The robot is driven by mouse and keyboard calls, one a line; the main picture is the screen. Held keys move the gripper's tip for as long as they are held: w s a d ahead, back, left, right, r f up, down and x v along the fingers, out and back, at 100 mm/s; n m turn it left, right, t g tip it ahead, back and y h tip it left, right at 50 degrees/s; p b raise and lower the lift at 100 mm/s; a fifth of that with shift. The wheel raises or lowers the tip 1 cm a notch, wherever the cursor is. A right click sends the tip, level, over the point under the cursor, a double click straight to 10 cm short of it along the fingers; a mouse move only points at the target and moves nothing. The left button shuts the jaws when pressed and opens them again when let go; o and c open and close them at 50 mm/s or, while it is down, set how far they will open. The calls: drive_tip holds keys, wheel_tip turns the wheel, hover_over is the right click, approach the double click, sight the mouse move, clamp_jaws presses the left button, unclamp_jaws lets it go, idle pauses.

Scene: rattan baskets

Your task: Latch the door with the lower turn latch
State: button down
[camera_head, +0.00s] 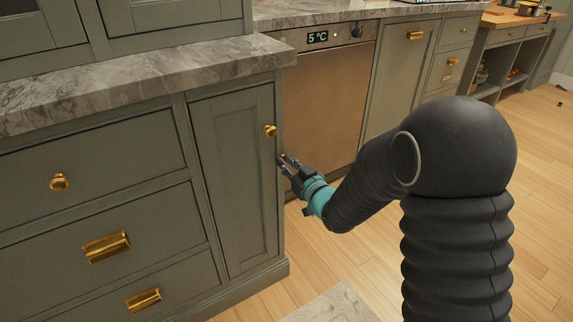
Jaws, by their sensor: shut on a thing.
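The narrow green-grey cabinet door (232,185) is in the left middle and looks flush with its frame. My gripper (284,160), dark with a teal band behind the fingers, is at the door's right edge, below the knob. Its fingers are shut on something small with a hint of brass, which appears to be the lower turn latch. The fingers mostly hide it, so its angle cannot be told.
A pale rug (335,305) lies in front. Open wooden floor (540,165) is at right.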

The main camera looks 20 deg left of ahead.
drive_tip(key=n+b, duration=0.4)
drive_tip(key=n, duration=0.1)
drive_tip(key=s+a+f+n+b, duration=0.1)
drive_tip(key=n+b, duration=0.3)
drive_tip(key=n, duration=0.2)
drive_tip(key=n+b, duration=0.4)
drive_tip(key=n, duration=0.2)
drive_tip(key=shift+s+a+f, duration=0.15)
drive_tip(key=shift+s+f, duration=0.05)
drive_tip(key=shift+f, duration=0.2)
drive_tip(key=shift+n, duration=0.5)
drive_tip(key=c, duration=1.1)
unclamp_jaws()
